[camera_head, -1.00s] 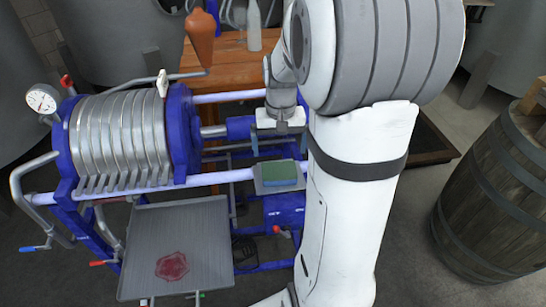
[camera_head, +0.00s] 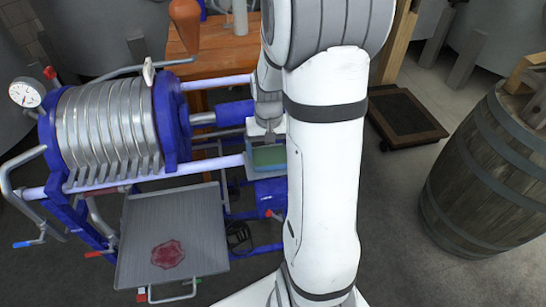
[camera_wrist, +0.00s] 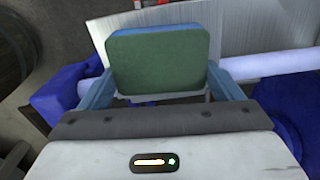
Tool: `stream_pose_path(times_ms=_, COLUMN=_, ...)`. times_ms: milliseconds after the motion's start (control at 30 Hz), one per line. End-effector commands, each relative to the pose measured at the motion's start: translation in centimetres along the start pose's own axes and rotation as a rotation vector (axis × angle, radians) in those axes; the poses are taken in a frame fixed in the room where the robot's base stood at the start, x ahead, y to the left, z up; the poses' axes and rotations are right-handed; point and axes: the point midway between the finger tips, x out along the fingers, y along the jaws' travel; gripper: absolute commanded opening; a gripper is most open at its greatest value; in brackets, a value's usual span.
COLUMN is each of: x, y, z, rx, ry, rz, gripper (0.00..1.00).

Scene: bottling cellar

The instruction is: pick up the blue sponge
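The sponge (camera_wrist: 158,62) has a green upper face and a blue edge. It lies on a small grey metal plate (camera_head: 266,173) at the side of the blue press, partly hidden by my arm in the head view. My gripper (camera_wrist: 161,76) is open, with its two light blue fingers reaching toward the left and right ends of the sponge. The fingertips appear close to those ends; I cannot tell whether they touch. In the head view, my gripper (camera_head: 264,138) is just above and behind the sponge.
The press (camera_head: 110,130) has a shiny rail (camera_head: 215,166) running up to the sponge's plate. A grey drip tray (camera_head: 172,225) with a red stain is at front left. A wooden barrel (camera_head: 490,175) stands at right. A wooden table (camera_head: 215,55) is behind.

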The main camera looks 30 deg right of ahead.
Motion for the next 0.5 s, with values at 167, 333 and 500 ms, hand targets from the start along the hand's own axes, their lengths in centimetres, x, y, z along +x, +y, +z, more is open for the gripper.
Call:
stream_pose_path(times_ms=167, x=-0.01, y=0.02, z=0.00, rx=0.000, ry=0.000, rz=0.000, gripper=0.71)
stream_pose_path(times_ms=333, x=-0.02, y=0.03, z=0.00, rx=0.001, ry=0.000, rz=0.000, gripper=0.64)
stream_pose_path(times_ms=500, x=-0.30, y=0.04, z=-0.03, rx=0.001, ry=0.001, rz=0.000, gripper=0.64)
